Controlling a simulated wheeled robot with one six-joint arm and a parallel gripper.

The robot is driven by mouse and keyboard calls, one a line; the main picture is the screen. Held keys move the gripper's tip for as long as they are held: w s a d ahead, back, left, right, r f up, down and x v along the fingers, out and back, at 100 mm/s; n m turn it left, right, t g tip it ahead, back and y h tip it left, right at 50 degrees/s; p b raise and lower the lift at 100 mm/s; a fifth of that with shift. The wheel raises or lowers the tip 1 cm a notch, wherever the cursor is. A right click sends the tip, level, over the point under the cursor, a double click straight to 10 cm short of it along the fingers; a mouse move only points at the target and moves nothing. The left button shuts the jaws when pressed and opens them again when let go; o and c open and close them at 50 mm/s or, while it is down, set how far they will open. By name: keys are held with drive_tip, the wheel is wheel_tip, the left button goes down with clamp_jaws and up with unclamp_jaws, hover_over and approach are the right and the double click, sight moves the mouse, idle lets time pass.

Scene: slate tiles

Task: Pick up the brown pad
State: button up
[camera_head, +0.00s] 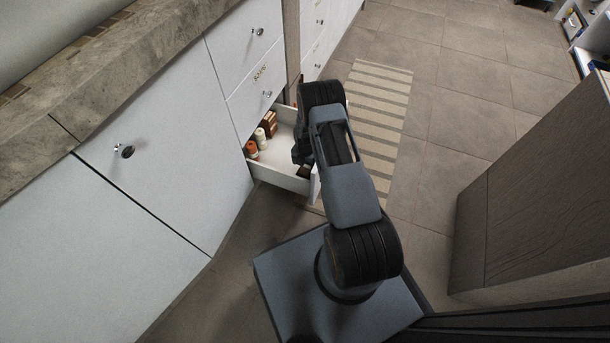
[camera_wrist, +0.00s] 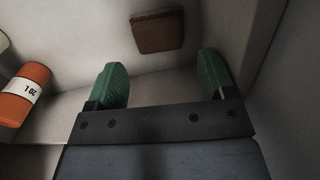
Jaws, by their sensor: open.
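The brown pad (camera_wrist: 158,31) lies flat on the pale drawer floor at the top middle of the wrist view. It is a small, roughly square, dark brown piece. My gripper (camera_wrist: 163,82) is open, with its two green fingers apart and nothing between them. The pad lies beyond the fingertips, between their lines, and is apart from both. In the head view my arm reaches over the open white drawer (camera_head: 280,178). I cannot make out the pad for certain there, as my arm covers part of the drawer.
An orange bottle with a white label (camera_wrist: 24,92) lies in view left of my gripper. The head view shows an orange bottle (camera_head: 251,150), a white bottle (camera_head: 261,138) and brown boxes (camera_head: 270,122) in the drawer. Drawer walls stand close on the right in the wrist view.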

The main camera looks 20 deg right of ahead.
sight(304, 171)
drive_tip(key=shift+w+f+b, duration=0.1)
drive_tip(key=shift+f+b, duration=1.55)
drive_tip(key=shift+f, duration=1.7)
drive_tip(key=shift+c, duration=0.2)
drive_tip(key=c, duration=0.5)
drive_tip(key=shift+r, duration=0.15)
wheel_tip(304, 171, up, 18)
drive_tip(key=p, duration=0.7)
